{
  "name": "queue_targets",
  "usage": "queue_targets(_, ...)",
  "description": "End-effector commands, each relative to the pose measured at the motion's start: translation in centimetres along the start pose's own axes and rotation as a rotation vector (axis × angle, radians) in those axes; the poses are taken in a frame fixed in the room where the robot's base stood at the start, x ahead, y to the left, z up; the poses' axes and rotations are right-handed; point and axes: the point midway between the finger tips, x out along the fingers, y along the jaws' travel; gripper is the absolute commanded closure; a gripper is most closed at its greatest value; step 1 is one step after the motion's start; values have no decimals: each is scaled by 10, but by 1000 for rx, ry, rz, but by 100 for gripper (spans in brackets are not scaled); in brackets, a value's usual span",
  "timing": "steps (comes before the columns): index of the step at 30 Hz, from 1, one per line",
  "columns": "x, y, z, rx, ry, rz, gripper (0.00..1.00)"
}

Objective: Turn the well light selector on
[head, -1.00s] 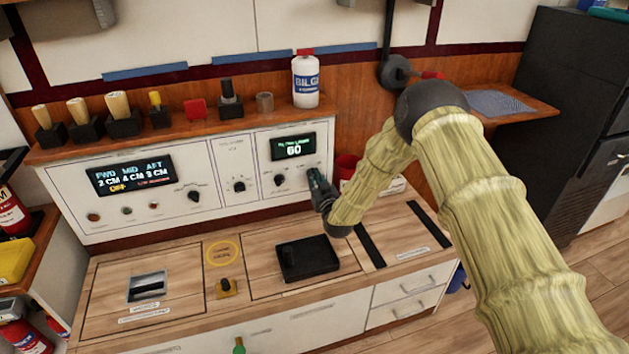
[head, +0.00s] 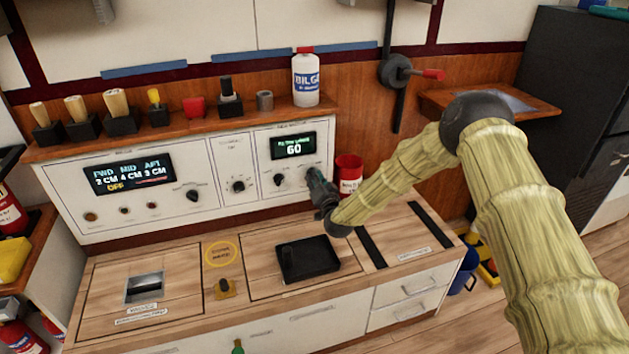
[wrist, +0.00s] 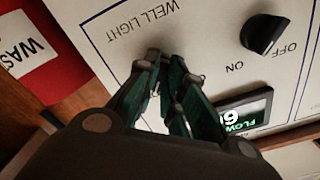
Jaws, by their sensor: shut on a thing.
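My gripper (head: 316,183) is at the right end of the white control panel (head: 262,155), with its fingertips against the panel face. In the wrist view my gripper (wrist: 168,75) is shut on the well light selector, beside the upside-down "WELL LIGHT" label (wrist: 143,22). The fingers hide nearly all of the selector, so its pointing direction cannot be told. A neighbouring black knob (wrist: 264,34) sits to the right in the wrist view, with "OFF" and "ON" printed near it. In the head view that knob (head: 279,179) is just left of my gripper.
A lit display (head: 293,146) reading 60 sits above the knobs. A red container (head: 348,173) stands right behind my gripper. A white bottle (head: 305,78) stands on the shelf above. A black tray (head: 308,259) lies on the wooden counter below.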

Motion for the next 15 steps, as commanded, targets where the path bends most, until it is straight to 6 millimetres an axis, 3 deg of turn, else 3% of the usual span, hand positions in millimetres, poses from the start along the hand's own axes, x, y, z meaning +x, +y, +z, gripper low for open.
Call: queue_targets(15,-1,2,0,30,-1,3,100)
